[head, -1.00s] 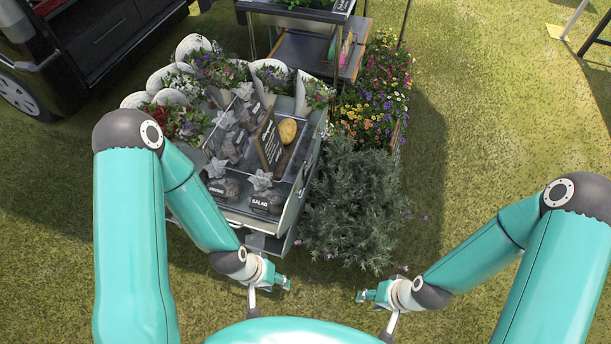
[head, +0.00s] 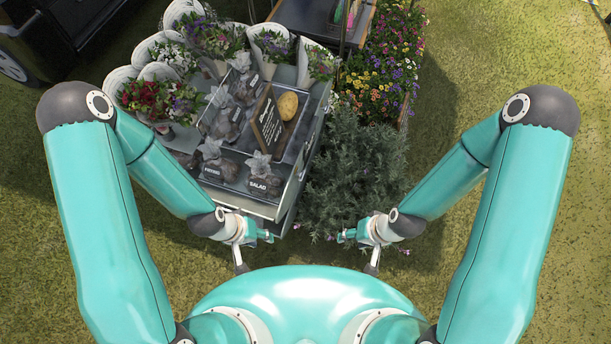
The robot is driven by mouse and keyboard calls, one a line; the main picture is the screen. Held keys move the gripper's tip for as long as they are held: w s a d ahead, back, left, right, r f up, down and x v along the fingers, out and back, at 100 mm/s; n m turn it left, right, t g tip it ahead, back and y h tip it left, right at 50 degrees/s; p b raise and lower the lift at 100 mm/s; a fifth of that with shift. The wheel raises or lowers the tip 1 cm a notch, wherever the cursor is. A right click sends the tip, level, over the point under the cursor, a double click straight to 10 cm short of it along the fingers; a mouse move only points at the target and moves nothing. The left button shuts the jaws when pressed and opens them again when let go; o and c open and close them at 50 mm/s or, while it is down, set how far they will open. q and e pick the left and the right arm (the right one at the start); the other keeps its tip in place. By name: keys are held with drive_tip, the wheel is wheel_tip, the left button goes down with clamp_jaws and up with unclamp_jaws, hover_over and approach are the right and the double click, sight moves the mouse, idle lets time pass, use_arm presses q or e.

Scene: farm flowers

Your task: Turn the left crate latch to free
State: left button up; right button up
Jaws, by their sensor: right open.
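No crate latch can be made out in the head view. The grey display crate (head: 290,192) stands ahead of me, left of centre, with potato bags and signs on top. My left gripper (head: 270,236) is beside the crate's near lower edge. It is small in the picture and I cannot tell whether it touches the crate or how its fingers stand. My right gripper (head: 343,236) is open and empty, just in front of the grey-green bush.
The grey-green bush (head: 355,175) stands right of the crate. Colourful flowers (head: 385,65) grow behind it. Wrapped bouquets (head: 165,95) line the crate's left and back. A black sign (head: 268,122) and a potato (head: 288,106) are on top. Open grass (head: 510,240) lies to the right.

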drive_tip(key=shift+o, duration=1.4)
wheel_tip(320, 180, down, 12)
drive_tip(key=m+g+b, duration=0.2)
drive_tip(key=m+b, duration=0.2)
drive_tip(key=b, duration=0.4)
drive_tip(key=shift+w, duration=0.45)
drive_tip(key=m+t+y+b, duration=0.7)
drive_tip(key=m+y+b, duration=0.7)
drive_tip(key=b, duration=0.8)
approach(301, 177)
drive_tip(key=shift+m+h, duration=0.4)
drive_tip(key=shift+m, duration=0.3)
drive_tip(key=x, duration=0.3)
drive_tip(key=b+x, duration=0.1)
drive_tip(key=x, duration=0.5)
drive_tip(key=shift+w+a+f+b, duration=0.25)
drive_tip(key=shift+w+b, duration=0.1)
drive_tip(key=shift+w, duration=0.05)
